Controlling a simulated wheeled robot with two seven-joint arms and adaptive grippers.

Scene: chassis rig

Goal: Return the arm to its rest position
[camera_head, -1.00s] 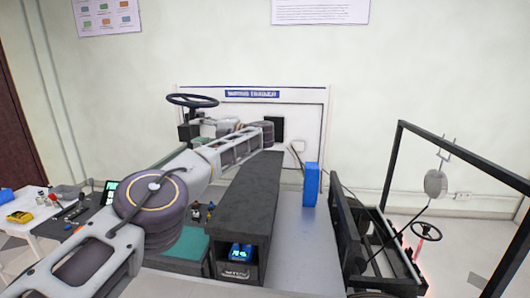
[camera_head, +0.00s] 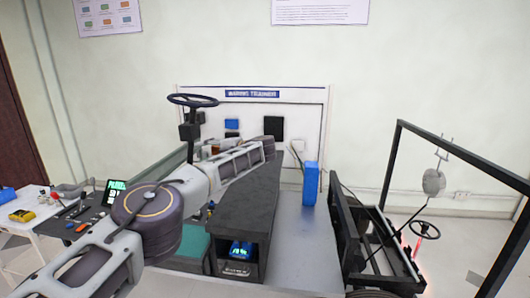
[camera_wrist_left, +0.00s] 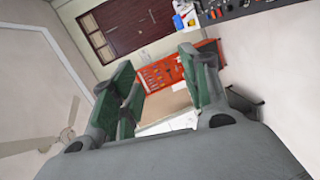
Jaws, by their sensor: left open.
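My left arm (camera_head: 150,210) comes in from the lower left of the head view and reaches over the bench toward the panel on the wall. Its far end is near the dark block-like top of the bench. Its gripper is hard to make out there, behind the forearm. In the left wrist view the left gripper (camera_wrist_left: 156,66) is open, with green pads on its fingers and nothing between them. Beyond the fingers that view shows a red tool board (camera_wrist_left: 165,72) and a brown door (camera_wrist_left: 125,22). My right gripper is not in view.
A steering wheel (camera_head: 193,101) on a post stands close behind the arm. A blue upright block (camera_head: 310,184) is right of the dark long box (camera_head: 240,215). A black frame (camera_head: 455,153) stands at right. A white table (camera_head: 45,230) with tools is at left.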

